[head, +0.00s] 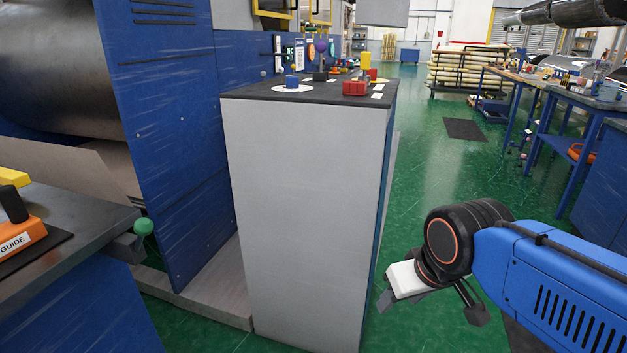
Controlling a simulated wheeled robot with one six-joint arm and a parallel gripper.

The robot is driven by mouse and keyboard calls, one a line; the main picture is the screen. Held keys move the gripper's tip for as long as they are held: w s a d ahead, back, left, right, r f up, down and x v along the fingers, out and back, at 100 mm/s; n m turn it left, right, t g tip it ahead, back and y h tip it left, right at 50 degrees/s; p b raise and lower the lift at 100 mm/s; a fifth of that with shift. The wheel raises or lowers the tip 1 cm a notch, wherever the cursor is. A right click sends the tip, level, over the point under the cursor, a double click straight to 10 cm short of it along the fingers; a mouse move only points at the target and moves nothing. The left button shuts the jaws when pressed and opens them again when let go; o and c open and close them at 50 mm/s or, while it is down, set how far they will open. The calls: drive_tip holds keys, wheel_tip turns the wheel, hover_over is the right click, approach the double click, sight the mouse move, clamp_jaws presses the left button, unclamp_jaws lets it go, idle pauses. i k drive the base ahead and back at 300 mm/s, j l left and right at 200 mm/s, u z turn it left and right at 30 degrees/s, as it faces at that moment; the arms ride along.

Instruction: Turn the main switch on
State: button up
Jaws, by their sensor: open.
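A grey cabinet (300,200) with a dark top stands in the middle of the head view. On its top are a blue knob (291,81) on a white round plate, a red block-shaped control (354,88) near the right edge, and several smaller controls behind them. I cannot tell which one is the main switch, as the labels are too small to read. My gripper (432,306) is at the lower right, open and empty. It hangs in front of and to the right of the cabinet, below its top and apart from it.
A blue panel (165,130) stands left of the cabinet. A dark bench (75,225) at the left holds an orange item (20,237) marked GUIDE. Blue workbenches (575,90) with tools line the right. The green floor (430,165) between is mostly clear, with a dark mat (464,129).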

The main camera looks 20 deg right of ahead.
sight(374, 72)
drive_tip(key=i+l, duration=0.2)
drive_tip(key=l, duration=0.2)
drive_tip(key=i+l+z, duration=0.1)
drive_tip(key=l, duration=0.3)
drive_tip(key=i+l, duration=0.3)
drive_tip(key=k+j, duration=0.1)
drive_tip(key=j, duration=0.6)
drive_tip(key=k+j, duration=0.1)
drive_tip(key=j, duration=0.55)
